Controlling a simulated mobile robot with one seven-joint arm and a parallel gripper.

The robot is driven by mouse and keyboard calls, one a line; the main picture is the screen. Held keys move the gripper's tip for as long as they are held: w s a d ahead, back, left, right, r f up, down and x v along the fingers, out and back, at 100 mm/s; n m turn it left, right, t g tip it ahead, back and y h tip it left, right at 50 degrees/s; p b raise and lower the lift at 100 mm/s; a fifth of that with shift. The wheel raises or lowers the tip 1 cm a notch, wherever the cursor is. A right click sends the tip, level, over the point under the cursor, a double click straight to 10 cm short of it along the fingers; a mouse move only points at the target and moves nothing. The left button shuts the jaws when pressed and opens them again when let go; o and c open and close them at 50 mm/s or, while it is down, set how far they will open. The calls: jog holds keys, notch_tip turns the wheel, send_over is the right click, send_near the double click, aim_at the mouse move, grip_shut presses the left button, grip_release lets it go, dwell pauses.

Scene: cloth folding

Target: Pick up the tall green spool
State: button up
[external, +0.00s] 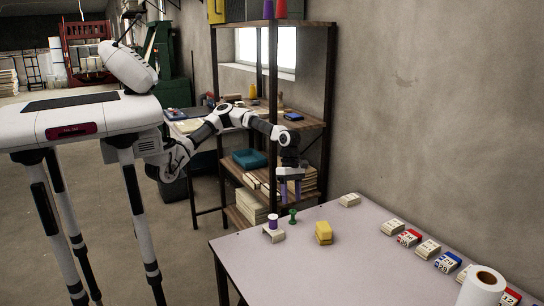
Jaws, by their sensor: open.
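The green spool (292,216) stands upright on the grey table (400,280), near its far left edge. It is small and narrow-waisted in the external view. My gripper (290,192) hangs above it, pointing down with its two fingers apart and nothing between them. The fingertips appear higher than the spool's top, with a gap; the exact depth between them is hard to tell. A spool with purple thread (273,221) sits on a pale block (273,234) just left of the green spool.
A yellow block (323,232) lies right of the green spool. A pale block (349,200) lies near the wall side. Several labelled blocks and a white paper roll (484,286) are at the right. A shelf unit (270,130) stands behind. The table's middle is clear.

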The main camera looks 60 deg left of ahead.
aim_at(293, 211)
jog(key=w+a+f+n+t+y, duration=0.15)
jog(key=w+a+f+y, duration=0.25)
jog(key=w+a, duration=0.4)
jog(key=f, duration=0.4)
jog(key=s+a+f, duration=0.1)
jog(key=f, duration=0.2)
jog(key=shift+s+p, duration=0.1)
jog(key=shift+p, duration=0.2)
jog(key=shift+w+a+f+p, duration=0.15)
jog(key=shift+f+p, duration=0.2)
jog(key=shift+f, duration=1.2)
jog(key=shift+w+a+f+p, duration=0.15)
jog(key=shift+f+p, duration=0.2)
jog(key=shift+f, duration=1.15)
jog(key=shift+d, duration=0.1)
jog(key=shift+c, duration=0.4)
jog(key=c, duration=1)
